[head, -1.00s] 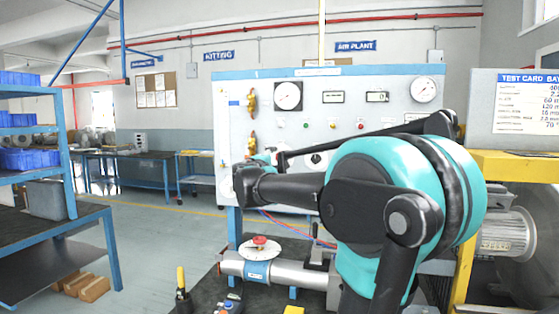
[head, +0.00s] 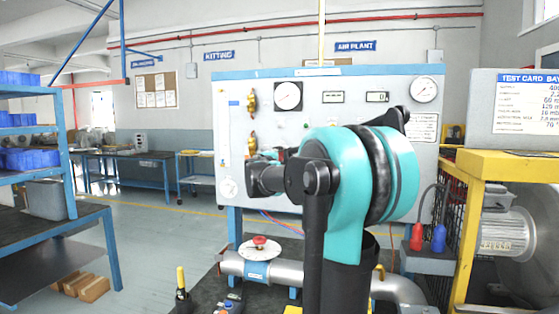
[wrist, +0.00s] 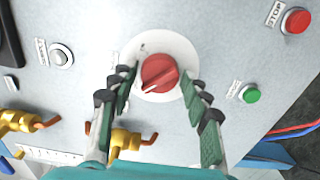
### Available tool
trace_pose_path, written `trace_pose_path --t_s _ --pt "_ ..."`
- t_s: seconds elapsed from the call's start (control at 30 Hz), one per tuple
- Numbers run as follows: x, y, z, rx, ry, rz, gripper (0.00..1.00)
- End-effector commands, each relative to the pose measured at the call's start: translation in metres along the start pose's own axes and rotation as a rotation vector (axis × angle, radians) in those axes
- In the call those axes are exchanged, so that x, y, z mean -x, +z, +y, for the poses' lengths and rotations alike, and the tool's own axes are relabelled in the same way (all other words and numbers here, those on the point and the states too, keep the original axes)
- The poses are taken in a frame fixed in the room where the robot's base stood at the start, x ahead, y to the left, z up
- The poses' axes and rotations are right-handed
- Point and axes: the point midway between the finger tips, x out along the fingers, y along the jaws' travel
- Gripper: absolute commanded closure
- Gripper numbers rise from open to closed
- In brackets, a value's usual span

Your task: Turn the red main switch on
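The red main switch (wrist: 159,73) is a round knob on a white disc (wrist: 178,52) on the grey panel, near the middle of the wrist view. A pale pointer mark on it points down and left in that picture. My gripper (wrist: 160,90) is open, one finger on each side of the knob. Small gaps show between the fingertips and the knob, and nothing is held. In the head view my arm covers the switch and most of my gripper.
In the wrist view, a red stop button (wrist: 297,20) and green button (wrist: 250,94) lie right, a white button (wrist: 61,56) left, and brass valves (wrist: 22,122) low.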

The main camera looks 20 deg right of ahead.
Motion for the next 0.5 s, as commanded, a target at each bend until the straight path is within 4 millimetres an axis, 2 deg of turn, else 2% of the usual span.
trace_pose_path --t_s 0.03,0.27,0.5 --pt "0.0001 -0.0001 0.0000 0.000 0.000 0.000 0.62" --pt "0.0002 -0.0001 0.0000 0.000 0.000 0.000 0.90" --pt "0.0003 -0.0001 -0.0002 -0.021 0.000 0.000 0.90"
